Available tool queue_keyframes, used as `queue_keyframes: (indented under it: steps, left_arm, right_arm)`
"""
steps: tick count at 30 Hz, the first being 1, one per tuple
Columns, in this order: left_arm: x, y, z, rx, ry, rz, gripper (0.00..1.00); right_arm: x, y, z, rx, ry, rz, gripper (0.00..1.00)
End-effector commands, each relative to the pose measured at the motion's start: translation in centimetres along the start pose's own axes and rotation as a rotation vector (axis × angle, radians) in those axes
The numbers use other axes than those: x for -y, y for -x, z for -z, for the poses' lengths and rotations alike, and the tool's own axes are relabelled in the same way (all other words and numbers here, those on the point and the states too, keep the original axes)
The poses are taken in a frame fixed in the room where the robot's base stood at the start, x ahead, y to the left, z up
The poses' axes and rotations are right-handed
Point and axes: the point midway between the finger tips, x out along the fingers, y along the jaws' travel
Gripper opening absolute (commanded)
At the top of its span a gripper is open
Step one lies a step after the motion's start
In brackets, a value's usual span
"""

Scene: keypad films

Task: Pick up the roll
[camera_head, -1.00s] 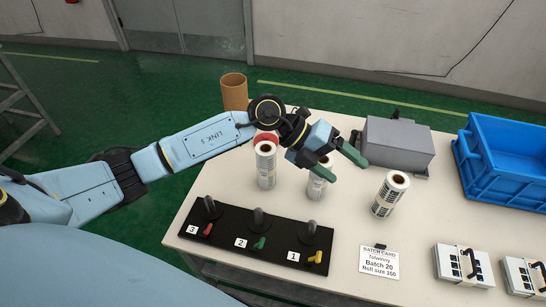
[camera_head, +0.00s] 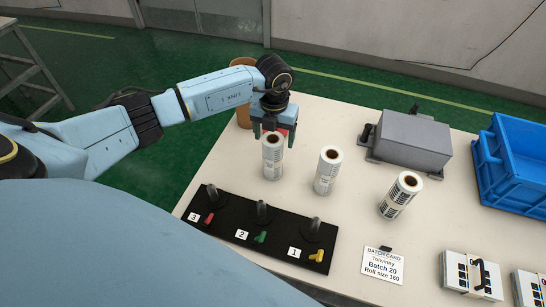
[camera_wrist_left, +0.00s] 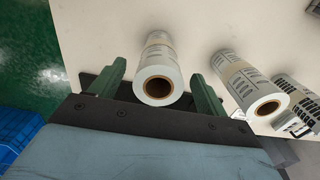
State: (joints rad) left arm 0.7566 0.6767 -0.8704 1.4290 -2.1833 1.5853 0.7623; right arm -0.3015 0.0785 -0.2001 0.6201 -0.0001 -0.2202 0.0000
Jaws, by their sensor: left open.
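Three white printed rolls with brown cores stand on the table: a left roll (camera_head: 272,160), a middle roll (camera_head: 327,173) and a right roll (camera_head: 398,198). My left gripper (camera_head: 272,130) is open, pointing down at the top of the left roll. In the left wrist view, that roll (camera_wrist_left: 160,66) shows between the two green fingers of the gripper (camera_wrist_left: 158,88), with a gap on each side. The middle roll (camera_wrist_left: 246,82) is outside the right finger. My right gripper is not in view.
A black board (camera_head: 228,231) with several upright pegs and coloured levers lies in front of the rolls. A batch card (camera_head: 382,266) lies to its right. A grey machine (camera_head: 412,142), a blue crate (camera_head: 510,165) and white boxes (camera_head: 470,276) are at right. A brown tube (camera_head: 243,117) stands behind the gripper.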

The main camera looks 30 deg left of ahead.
Motion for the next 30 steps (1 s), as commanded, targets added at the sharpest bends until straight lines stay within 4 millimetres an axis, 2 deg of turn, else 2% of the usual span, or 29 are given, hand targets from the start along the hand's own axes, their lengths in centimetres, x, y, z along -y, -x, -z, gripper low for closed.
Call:
queue_keyframes:
  steps: [7,11,15,22,30]
  left_arm:
    - [0.0,-1.6,0.5,-0.002,-0.001,0.0,0.76]
    - [0.0,-3.5,1.2,-0.003,-0.001,0.0,0.76]
    - [0.0,-5.4,1.0,-0.001,0.001,0.001,0.76]
    - [0.0,-5.5,1.0,0.001,-0.001,0.001,0.76]
    - [0.0,-5.5,1.0,0.001,-0.001,0.001,0.4]
  right_arm:
    - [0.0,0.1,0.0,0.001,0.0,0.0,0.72]
    - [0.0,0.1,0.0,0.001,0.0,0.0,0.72]
    - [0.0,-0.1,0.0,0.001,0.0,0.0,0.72]
    - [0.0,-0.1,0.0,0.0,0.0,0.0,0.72]
    - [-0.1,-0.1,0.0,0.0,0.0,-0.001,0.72]
